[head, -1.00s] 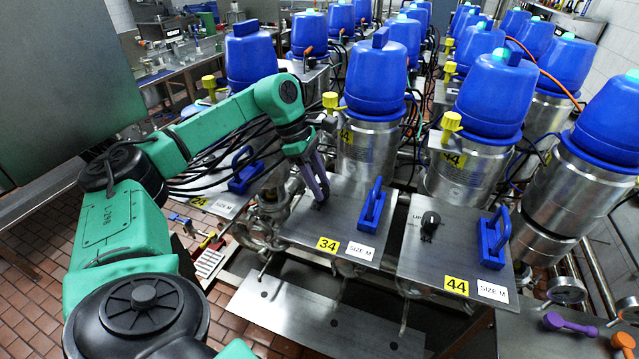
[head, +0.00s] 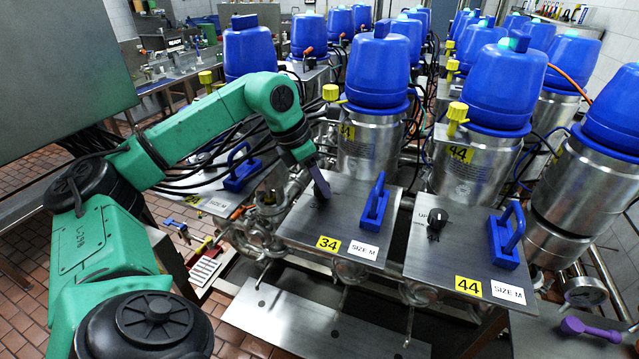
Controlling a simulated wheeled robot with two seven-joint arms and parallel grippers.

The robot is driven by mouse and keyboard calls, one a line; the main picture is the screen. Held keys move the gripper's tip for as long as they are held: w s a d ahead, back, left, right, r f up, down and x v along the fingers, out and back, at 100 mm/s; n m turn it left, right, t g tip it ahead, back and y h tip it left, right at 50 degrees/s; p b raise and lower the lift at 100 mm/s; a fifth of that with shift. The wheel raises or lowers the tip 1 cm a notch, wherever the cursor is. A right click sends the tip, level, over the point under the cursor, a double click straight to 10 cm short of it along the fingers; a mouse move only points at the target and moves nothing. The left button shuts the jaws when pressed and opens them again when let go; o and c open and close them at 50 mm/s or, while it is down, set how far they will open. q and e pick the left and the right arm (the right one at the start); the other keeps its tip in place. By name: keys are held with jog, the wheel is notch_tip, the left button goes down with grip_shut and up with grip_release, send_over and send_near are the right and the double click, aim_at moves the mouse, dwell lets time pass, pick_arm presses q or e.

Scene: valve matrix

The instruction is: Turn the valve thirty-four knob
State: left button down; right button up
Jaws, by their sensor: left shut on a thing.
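The valve thirty-four panel (head: 300,222) is a steel plate with a yellow "34" label (head: 328,243), a "SIZE M" label and a blue handle (head: 374,203). My left gripper (head: 321,190) points down at the back left of this plate, its purple fingers shut on the valve thirty-four knob. The knob is mostly hidden by the fingers. My right gripper is not in view.
The valve 44 panel (head: 455,262) stands to the right, with a black knob (head: 437,218) and a blue handle (head: 506,238). Blue-capped steel valves (head: 378,72) rise close behind the panels. A purple tool (head: 590,328) lies at the lower right.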

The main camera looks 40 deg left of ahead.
pick_arm(q)
jog(key=shift+n, duration=0.6)
jog(key=shift+c, duration=2.1)
grip_release()
jog(key=shift+s, duration=0.1)
jog(key=shift+r, duration=0.1)
jog(key=v, duration=0.5)
jog(key=shift+r+b, duration=0.15)
jog(key=shift+b, duration=0.15)
jog(key=p+v, duration=0.2)
jog(key=v, duration=0.7)
